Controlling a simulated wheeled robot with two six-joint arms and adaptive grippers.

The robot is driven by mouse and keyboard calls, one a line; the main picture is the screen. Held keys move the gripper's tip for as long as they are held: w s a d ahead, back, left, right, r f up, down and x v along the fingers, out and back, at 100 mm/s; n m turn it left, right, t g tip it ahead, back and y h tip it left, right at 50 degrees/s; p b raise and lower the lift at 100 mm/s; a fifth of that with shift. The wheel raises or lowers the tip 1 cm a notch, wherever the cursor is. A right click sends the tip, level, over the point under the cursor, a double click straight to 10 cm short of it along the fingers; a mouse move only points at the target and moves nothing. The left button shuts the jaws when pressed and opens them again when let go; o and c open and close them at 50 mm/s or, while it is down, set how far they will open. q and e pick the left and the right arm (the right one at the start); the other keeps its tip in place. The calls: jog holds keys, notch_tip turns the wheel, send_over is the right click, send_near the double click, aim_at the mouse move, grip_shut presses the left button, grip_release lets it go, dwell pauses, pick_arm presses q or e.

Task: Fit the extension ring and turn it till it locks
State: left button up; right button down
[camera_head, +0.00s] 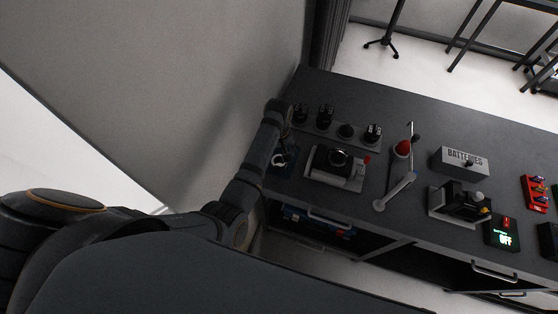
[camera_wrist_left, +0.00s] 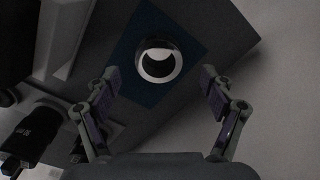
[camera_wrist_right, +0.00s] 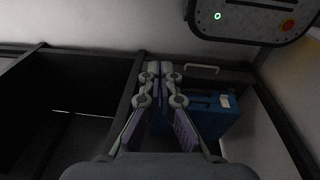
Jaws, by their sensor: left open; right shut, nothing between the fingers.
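A round ring (camera_wrist_left: 158,76) with a pale face and dark centre, seemingly the extension ring, lies on a dark blue mat (camera_wrist_left: 140,93) in the left wrist view. In the head view the ring (camera_head: 279,161) shows at the bench's left end, partly beside my arm. My left gripper (camera_wrist_left: 160,79) is open and empty, its fingers on either side of the ring in the picture, apart from it. My right gripper (camera_wrist_right: 160,68) is shut and empty, low in front of the bench's under-space.
Several black lens-like parts (camera_head: 326,113) stand in a row behind the camera. A jointed arm with a red ball (camera_head: 403,147), a BATTERIES box (camera_head: 461,160) and an OFF display (camera_head: 503,236) are farther right. A blue case (camera_wrist_right: 212,117) lies under the bench.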

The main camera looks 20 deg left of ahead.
aim_at(279, 163)
pick_arm(q)
notch_tip(279, 163, down, 2)
jog(key=shift+s+d+f, duration=0.1)
jog(key=shift+s+d, duration=0.05)
jog(key=shift+f, duration=0.25)
jog(key=c, duration=1.3)
pick_arm(e)
jog(key=shift+s+d+r, duration=0.15)
jog(key=shift+s+d, duration=0.2)
jog(key=shift+s, duration=0.15)
jog(key=shift+s+d+r, duration=0.15)
jog(key=shift+s+d, duration=0.15)
jog(key=shift+s, duration=0.15)
pick_arm(q)
jog(key=shift+r, duration=0.1)
